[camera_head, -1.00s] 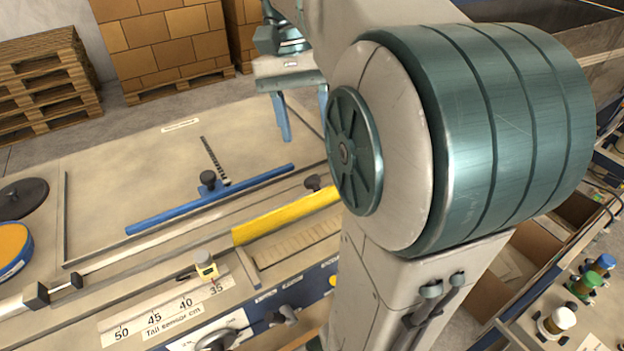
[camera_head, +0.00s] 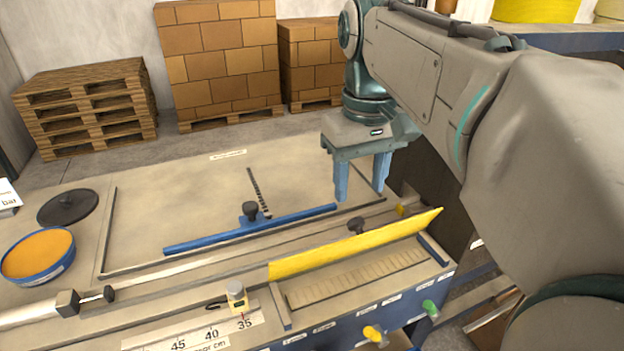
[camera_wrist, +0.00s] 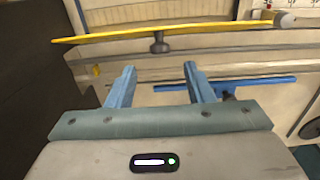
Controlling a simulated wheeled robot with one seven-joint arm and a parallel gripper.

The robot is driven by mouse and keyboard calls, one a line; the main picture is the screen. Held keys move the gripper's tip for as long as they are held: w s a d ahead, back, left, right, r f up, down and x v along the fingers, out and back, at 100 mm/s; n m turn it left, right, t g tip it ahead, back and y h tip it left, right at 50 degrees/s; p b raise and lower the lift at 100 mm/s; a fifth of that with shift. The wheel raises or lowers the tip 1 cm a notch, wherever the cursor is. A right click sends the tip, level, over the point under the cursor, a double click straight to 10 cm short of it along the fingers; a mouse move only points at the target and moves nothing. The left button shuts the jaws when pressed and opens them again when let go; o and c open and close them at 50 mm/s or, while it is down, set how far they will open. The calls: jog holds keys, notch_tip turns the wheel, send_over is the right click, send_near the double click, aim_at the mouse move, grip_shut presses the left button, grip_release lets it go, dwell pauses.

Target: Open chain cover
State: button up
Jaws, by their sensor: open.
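The chain cover is a long yellow flap (camera_head: 350,246) on the machine's front part in the head view. It stands tilted up along its far edge, and the slatted channel (camera_head: 355,280) in front of it is exposed. A black knob (camera_head: 356,225) sits behind it. In the wrist view the yellow cover (camera_wrist: 165,36) crosses the top, with the knob (camera_wrist: 158,44) below it. My gripper (camera_head: 361,196) has two blue fingers and is open and empty above the table, behind the cover and apart from it. The fingers also show in the wrist view (camera_wrist: 158,85).
A blue bar (camera_head: 250,230) with a black knob lies across the tabletop behind the cover. An orange-topped blue dish (camera_head: 38,256) is at the left.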

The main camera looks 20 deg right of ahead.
notch_tip(320, 180, down, 7)
jog(key=shift+f, duration=0.1)
dwell(0.3)
grip_shut()
